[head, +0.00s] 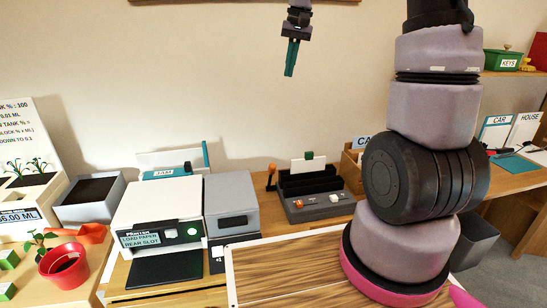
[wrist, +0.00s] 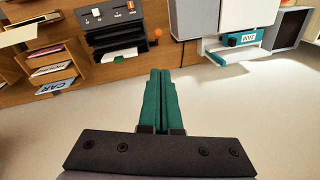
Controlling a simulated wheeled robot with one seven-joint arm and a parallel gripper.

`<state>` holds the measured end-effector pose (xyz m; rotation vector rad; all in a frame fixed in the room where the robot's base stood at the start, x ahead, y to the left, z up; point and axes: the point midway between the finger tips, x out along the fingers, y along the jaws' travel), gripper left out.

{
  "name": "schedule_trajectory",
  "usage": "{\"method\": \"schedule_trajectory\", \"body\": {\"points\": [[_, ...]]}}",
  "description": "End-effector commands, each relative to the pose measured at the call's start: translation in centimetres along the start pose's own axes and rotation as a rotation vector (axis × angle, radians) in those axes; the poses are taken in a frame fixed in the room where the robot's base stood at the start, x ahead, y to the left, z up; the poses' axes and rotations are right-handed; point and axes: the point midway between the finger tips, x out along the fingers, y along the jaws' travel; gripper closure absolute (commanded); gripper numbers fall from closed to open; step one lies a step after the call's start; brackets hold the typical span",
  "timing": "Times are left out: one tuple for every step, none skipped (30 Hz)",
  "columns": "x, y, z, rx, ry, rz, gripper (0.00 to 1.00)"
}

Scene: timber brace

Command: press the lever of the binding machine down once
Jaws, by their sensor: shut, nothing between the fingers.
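The binding machine (head: 318,208) appears to be the dark grey unit with black slots, standing on the wooden desk, with a white sheet upright at its back. An orange-knobbed lever (head: 271,169) stands up at its left side. In the wrist view the machine (wrist: 112,17) is at the top, upside down, with the orange knob (wrist: 158,33) at its right edge. My gripper (head: 291,60), with teal fingers, is high in front of the wall, well above the machine and touching nothing. In the wrist view its fingers (wrist: 160,75) are together and empty.
A white printer (head: 155,225) and a grey box unit (head: 232,205) stand left of the machine. A wooden sorter (head: 350,170) is right of it, partly behind my arm. A red pot (head: 64,267) is far left. Air around my gripper is clear.

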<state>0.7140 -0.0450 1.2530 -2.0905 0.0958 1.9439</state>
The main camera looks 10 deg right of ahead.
Motion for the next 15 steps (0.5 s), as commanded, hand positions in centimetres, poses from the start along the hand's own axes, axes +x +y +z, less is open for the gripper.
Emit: {"method": "schedule_trajectory", "body": {"points": [[1.6,-0.1,-1.2,-0.001,-0.031,0.007,1.0],[2.4,-0.2,-1.9,-0.002,-0.048,0.01,1.0],[3.5,-0.3,-2.7,-0.003,-0.069,0.014,1.0],[4.4,-0.3,-3.3,-0.004,-0.085,0.016,1.0],[5.3,-0.4,-3.9,-0.005,-0.101,0.019,1.0],[6.5,-0.5,-4.6,-0.007,-0.122,0.022,1.0],[7.5,-0.5,-5.1,-0.008,-0.139,0.025,1.0],[8.5,-0.5,-5.6,-0.009,-0.155,0.026,1.0],[9.8,-0.5,-6.3,-0.009,-0.177,0.028,1.0],[10.8,-0.5,-6.7,-0.01,-0.193,0.03,1.0],[11.8,-0.5,-7.2,-0.01,-0.208,0.032,1.0],[13.2,-0.4,-7.7,-0.009,-0.23,0.035,1.0],[14.2,-0.4,-8.1,-0.009,-0.245,0.036,1.0],[15.2,-0.3,-8.4,-0.009,-0.259,0.036,1.0],[16.5,-0.3,-8.8,-0.009,-0.277,0.037,1.0]]}}
